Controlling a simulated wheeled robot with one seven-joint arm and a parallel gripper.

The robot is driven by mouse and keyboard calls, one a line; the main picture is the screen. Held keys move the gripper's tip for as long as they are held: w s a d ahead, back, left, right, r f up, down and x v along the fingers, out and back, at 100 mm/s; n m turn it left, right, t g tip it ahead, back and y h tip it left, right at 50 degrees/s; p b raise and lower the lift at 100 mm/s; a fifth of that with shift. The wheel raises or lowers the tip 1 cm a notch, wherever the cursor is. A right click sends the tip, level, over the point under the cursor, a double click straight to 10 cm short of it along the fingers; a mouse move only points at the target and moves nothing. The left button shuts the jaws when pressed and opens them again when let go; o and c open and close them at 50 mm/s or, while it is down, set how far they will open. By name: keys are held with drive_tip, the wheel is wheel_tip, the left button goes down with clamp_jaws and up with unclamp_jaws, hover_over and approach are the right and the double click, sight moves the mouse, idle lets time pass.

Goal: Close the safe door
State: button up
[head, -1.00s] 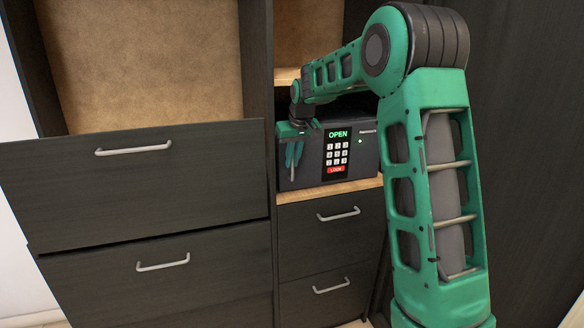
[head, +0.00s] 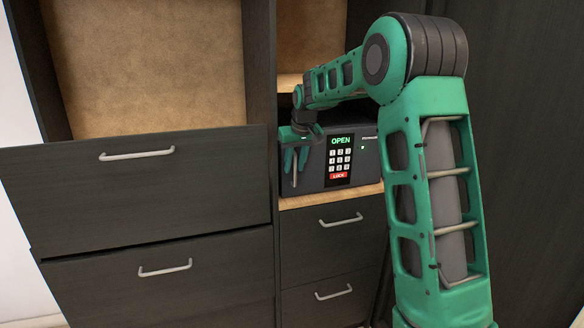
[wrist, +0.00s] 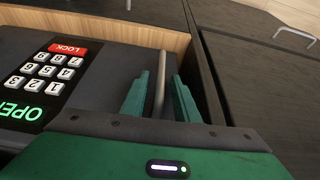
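The dark safe (head: 370,151) sits in a cabinet niche. Its front door (head: 313,178) carries a keypad (head: 340,158) with green "OPEN" text and a red "LOCK" key. The door looks nearly in line with the body; I cannot tell whether a gap is left. In the wrist view, the open fingers (wrist: 162,76) stand on either side of the upright bar handle (wrist: 160,87), with small gaps showing. The keypad (wrist: 46,78) is left of the gripper there. My arm hides part of the safe's right side.
A wooden shelf edge (head: 335,196) runs under the safe. Drawers with bar handles (head: 340,220) lie below, and wide drawer fronts (head: 135,190) stand on the left, close to my gripper. A dark panel (head: 525,130) is on the right.

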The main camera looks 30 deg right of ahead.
drive_tip(key=v, duration=1)
drive_tip(key=shift+r, duration=0.25)
drive_tip(key=shift+s, duration=0.1)
